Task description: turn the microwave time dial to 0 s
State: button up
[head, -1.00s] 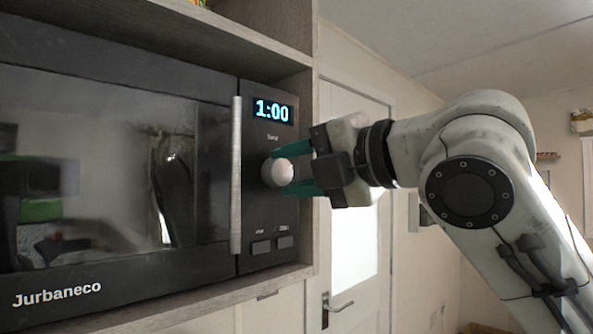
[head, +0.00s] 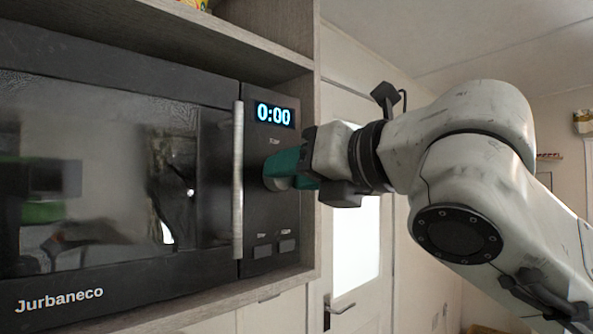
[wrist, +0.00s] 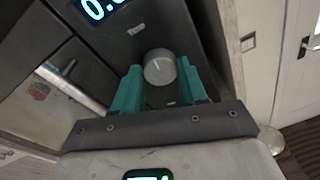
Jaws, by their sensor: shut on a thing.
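The black microwave (head: 120,90) sits in a wooden cabinet niche, and its display (head: 275,115) reads 0:00. The round grey time dial (wrist: 160,68) is below the display; in the head view my gripper largely hides it. My gripper (head: 280,170) has teal fingers and is at the dial, shut on it. In the wrist view my gripper (wrist: 160,85) has one finger on each side of the dial. A light pointer line shows on the dial's face.
The vertical microwave door handle (head: 238,180) stands just left of the dial. Two buttons (head: 275,248) lie below it. The niche's side panel (head: 306,220) is close on the right, beneath my gripper. A white door (head: 355,260) is further back.

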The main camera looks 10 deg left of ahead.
jog(key=shift+f+n, duration=0.2)
jog(key=shift+n, duration=0.3)
dwell(0.3)
jog(key=o, duration=1)
jog(key=shift+r, duration=0.15)
jog(key=shift+o, duration=0.2)
jog(key=f+b+v, duration=0.1)
jog(key=b+v, duration=0.1)
jog(key=v, duration=0.8)
jog(key=shift+s+d+r, duration=0.25)
jog(key=shift+s+r, duration=0.1)
jog(key=shift+r, duration=0.05)
